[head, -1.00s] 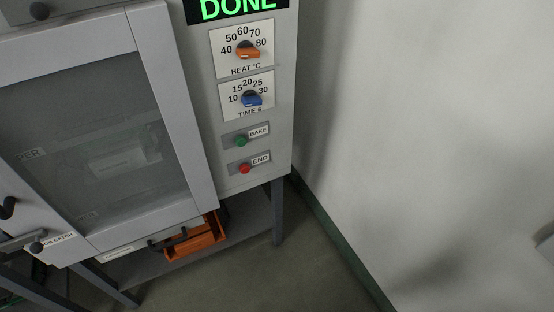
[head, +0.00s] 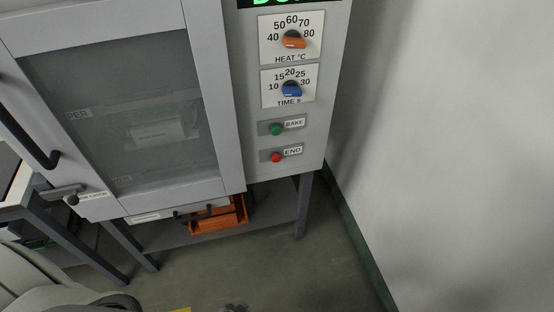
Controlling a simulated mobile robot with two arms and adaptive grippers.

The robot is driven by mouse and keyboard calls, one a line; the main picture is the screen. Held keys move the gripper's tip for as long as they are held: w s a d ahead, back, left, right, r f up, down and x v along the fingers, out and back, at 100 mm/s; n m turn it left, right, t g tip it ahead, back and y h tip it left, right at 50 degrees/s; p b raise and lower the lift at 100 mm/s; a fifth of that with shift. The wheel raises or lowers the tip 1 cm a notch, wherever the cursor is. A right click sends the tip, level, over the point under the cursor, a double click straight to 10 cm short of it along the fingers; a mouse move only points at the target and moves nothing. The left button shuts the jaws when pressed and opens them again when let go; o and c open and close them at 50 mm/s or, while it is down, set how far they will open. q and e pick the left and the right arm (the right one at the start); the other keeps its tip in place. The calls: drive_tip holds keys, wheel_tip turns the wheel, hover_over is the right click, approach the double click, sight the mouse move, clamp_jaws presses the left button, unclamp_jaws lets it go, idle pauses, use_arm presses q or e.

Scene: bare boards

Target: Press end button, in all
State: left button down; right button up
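The red END button (head: 276,157) sits at the bottom of the control panel on the right side of the grey oven cabinet (head: 240,120). The green BAKE button (head: 277,129) is just above it. Above are the blue time dial (head: 291,89) and the orange heat dial (head: 294,40). Only the lower edge of a green-lit display (head: 285,2) shows at the top. The oven door (head: 150,110) is shut, with a labelled item dimly visible behind its glass. Neither of my grippers is in view.
An orange crate (head: 222,217) rests on the shelf under the oven. A bare wall (head: 450,150) stands close on the right. Open floor (head: 270,260) lies below.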

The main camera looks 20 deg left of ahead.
sight(276, 157)
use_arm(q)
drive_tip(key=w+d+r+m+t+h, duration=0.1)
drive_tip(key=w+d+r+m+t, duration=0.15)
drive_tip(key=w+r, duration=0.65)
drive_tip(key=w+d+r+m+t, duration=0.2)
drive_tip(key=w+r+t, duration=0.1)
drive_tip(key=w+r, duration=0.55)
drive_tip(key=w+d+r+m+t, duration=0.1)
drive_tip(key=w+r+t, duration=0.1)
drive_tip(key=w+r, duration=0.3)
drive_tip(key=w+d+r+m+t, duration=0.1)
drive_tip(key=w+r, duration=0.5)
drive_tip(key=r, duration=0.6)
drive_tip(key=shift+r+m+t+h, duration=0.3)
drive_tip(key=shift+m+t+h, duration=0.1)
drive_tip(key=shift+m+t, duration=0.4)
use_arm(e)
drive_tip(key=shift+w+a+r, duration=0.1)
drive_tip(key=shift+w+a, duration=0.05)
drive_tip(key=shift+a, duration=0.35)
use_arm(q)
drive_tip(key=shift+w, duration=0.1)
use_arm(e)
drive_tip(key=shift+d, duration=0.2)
